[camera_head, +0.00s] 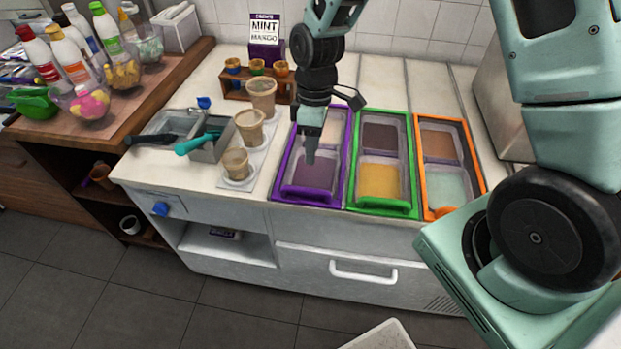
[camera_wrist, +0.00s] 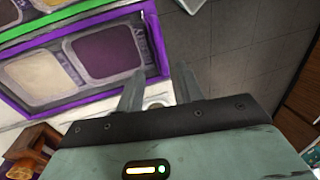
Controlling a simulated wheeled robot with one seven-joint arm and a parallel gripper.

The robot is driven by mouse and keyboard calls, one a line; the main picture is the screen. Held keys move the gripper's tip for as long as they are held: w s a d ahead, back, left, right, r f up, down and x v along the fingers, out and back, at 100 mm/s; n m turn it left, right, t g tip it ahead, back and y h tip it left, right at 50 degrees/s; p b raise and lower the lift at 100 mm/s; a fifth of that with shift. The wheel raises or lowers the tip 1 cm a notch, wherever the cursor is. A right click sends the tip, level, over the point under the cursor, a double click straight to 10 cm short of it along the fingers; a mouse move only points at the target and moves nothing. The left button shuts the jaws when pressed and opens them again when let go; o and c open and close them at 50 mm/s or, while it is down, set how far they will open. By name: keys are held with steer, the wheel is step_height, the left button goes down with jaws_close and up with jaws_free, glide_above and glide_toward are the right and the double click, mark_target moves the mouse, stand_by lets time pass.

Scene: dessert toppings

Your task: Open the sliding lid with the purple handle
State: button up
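The purple-framed freezer unit (camera_head: 282,172) is at the left of a row of three on the counter. Its purple handle (camera_head: 306,193) runs along the near edge; that edge also shows in the wrist view (camera_wrist: 156,42). Inside are a dark purple compartment in front and a cream one behind. How far its lid is slid cannot be told. My gripper (camera_head: 310,158) points down over the front part of this unit. In the wrist view its fingers (camera_wrist: 157,82) stand apart beside the purple frame's edge, with nothing held between them. Contact with the handle cannot be told.
Green-framed (camera_head: 385,208) and orange-framed (camera_head: 474,160) units stand to the right. Cups on a white stand (camera_head: 238,183) and a small metal basin with a teal-handled scoop (camera_head: 197,143) are to the left. A mint-mango sign (camera_head: 265,29) stands behind.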

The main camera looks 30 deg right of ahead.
mark_target(311, 189)
steer(key=f, duration=0.3)
steer(key=s+f+p, duration=0.1)
steer(key=f, duration=0.3)
steer(key=a+f+p, duration=0.1)
steer(key=f, duration=0.2)
steer(key=shift+s+a+f, duration=0.1)
steer(key=shift+s+f, duration=0.05)
steer(key=shift+s, duration=0.2)
jaws_close()
